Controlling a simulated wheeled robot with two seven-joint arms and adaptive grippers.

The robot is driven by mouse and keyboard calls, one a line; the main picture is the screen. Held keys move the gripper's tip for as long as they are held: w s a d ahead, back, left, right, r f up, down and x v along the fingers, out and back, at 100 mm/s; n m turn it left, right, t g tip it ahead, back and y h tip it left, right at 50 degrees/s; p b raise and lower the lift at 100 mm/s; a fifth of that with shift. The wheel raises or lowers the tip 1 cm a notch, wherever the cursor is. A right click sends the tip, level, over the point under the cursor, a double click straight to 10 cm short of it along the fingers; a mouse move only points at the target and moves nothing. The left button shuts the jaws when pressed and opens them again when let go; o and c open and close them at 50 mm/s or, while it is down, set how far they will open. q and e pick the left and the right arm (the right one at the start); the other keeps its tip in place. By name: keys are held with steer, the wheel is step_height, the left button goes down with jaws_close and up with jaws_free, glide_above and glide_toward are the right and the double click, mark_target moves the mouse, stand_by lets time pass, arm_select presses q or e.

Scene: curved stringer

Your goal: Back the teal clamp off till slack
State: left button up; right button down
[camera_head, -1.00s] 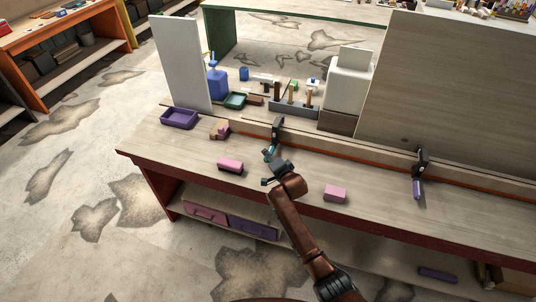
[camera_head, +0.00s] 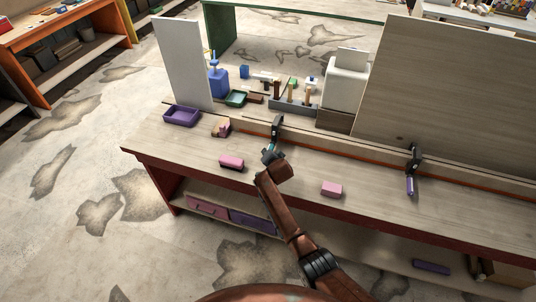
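The teal clamp (camera_head: 277,130) has a dark body and a teal handle (camera_head: 271,147). It sits on the wooden strip along the workbench, with its handle pointing toward me. My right gripper (camera_head: 270,157) is at the near end of the teal handle and overlaps it in the picture. The gripper's fingers are small and partly hidden behind its wrist, so I cannot tell whether they are open or shut, or whether they touch the handle. My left gripper is not in view.
A second clamp with a purple handle (camera_head: 409,185) is on the strip to the right. Pink blocks (camera_head: 231,162) and (camera_head: 331,189) lie on the workbench (camera_head: 370,200) on either side of my arm. A purple tray (camera_head: 181,116) is at the left end. Tools stand in a grey holder (camera_head: 293,109) behind.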

steer(key=shift+f, duration=0.1)
steer(key=c, duration=1.7)
jaws_free()
steer(key=shift+v, duration=3.8)
